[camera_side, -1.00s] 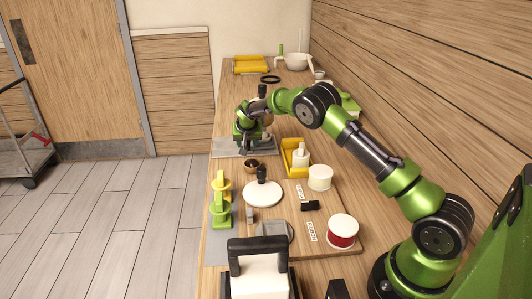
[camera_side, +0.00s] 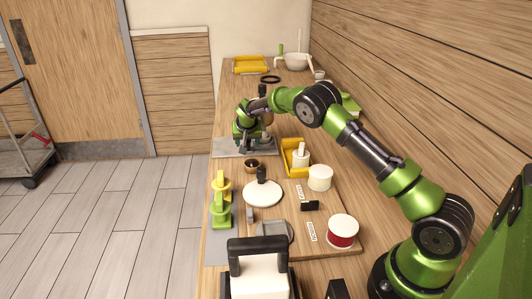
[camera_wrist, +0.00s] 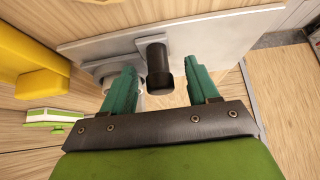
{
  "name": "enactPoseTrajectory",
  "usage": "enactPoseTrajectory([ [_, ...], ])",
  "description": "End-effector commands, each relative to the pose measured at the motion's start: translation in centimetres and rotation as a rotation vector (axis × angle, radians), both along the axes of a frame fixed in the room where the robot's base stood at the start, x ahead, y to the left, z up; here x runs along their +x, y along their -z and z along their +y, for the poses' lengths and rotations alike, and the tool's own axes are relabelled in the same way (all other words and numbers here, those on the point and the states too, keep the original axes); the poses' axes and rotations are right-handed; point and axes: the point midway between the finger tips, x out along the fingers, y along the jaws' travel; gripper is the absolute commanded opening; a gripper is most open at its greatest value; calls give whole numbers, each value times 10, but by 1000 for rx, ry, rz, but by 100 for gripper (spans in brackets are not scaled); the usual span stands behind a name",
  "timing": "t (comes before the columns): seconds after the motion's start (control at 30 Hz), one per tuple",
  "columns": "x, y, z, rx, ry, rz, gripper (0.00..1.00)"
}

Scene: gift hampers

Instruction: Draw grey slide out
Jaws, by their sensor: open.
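A grey fixture (camera_wrist: 205,28) lies across the top of the wrist view, with a pale grey slide piece (camera_wrist: 126,46) on it. A black round handle (camera_wrist: 158,66) sticks out from this piece toward the camera. My gripper (camera_wrist: 163,80) is open, with one teal finger on each side of the handle and visible gaps to it. A pale ring-shaped part is partly hidden behind the left finger. In the side view my gripper (camera_side: 249,143) is low over a grey plate (camera_side: 226,149) at the bench's left edge; the arm hides most of the fixture.
A yellow tray (camera_side: 291,166) with a white item stands right of the fixture. Nearer are a small brown bowl (camera_side: 251,164), a white disc with black knob (camera_side: 262,194), a white tub (camera_side: 320,178), a red-and-white tub (camera_side: 343,232) and green-yellow stands (camera_side: 220,208).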

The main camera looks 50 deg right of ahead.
Motion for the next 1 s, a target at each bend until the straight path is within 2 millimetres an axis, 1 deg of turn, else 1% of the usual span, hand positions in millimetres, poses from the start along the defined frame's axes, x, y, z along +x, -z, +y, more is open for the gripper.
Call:
enactPoseTrajectory([
  [0.03, 1, -6, 0, -1, 0, -3, 60],
  [0.2, 1, -24, 0, -1, 0, -4, 60],
  [0.6, 0, -62, 0, 0, 0, -2, 60],
  [0.73, 0, -67, 0, -2, -1, -2, 60],
  [1.0, 1, -69, -1, -6, -2, -5, 60],
])
